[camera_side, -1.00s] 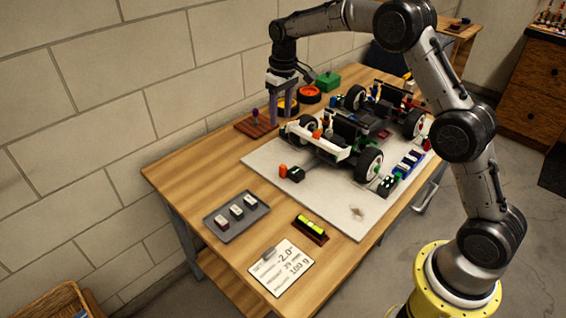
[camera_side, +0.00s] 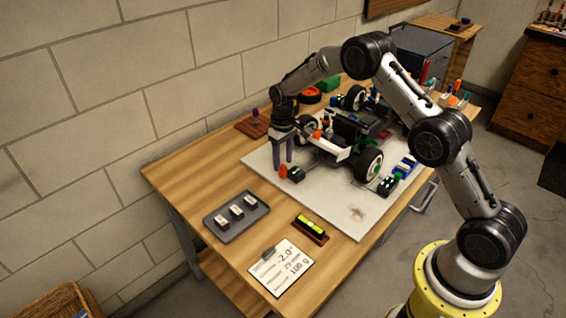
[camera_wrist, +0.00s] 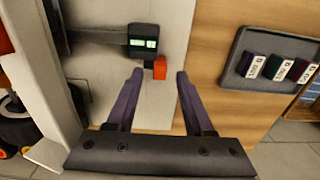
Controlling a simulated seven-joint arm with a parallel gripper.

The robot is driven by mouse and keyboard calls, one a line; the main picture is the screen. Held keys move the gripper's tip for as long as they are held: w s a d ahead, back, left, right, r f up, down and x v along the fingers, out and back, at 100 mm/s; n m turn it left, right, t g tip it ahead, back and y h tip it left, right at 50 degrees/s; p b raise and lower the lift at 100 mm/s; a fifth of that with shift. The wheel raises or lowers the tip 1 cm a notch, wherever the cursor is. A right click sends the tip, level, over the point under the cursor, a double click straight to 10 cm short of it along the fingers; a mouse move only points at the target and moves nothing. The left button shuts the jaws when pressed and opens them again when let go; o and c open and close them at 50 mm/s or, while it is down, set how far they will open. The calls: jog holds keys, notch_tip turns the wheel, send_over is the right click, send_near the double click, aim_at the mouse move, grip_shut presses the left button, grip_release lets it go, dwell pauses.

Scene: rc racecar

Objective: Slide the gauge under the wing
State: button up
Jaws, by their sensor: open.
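The gauge (camera_side: 297,173) is a small dark block with an orange-red end, lying on the pale board in front of the car. In the wrist view the gauge (camera_wrist: 142,38) shows a lit green display, a dark bar reaching left, and a red block (camera_wrist: 160,68). My gripper (camera_side: 283,162) is open, fingers pointing down by the gauge's orange end. In the wrist view my gripper (camera_wrist: 160,74) has its purple fingertips on either side of the red block, with gaps; contact is not visible. The white wing (camera_side: 328,147) is on the car's near end, behind the gauge, partly hidden by my gripper.
The pale board (camera_side: 330,200) carries the car (camera_side: 345,130) and several small dark blocks at right. A grey tray (camera_side: 237,217) with white-topped blocks, a yellow-green level (camera_side: 311,227) and a card (camera_side: 281,267) lie at the front. A brown rack (camera_side: 252,127) stands behind.

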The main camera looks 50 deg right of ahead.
jog(key=shift+f, duration=0.7)
grip_shut()
jog(key=shift+r, duration=0.1)
dwell(0.9)
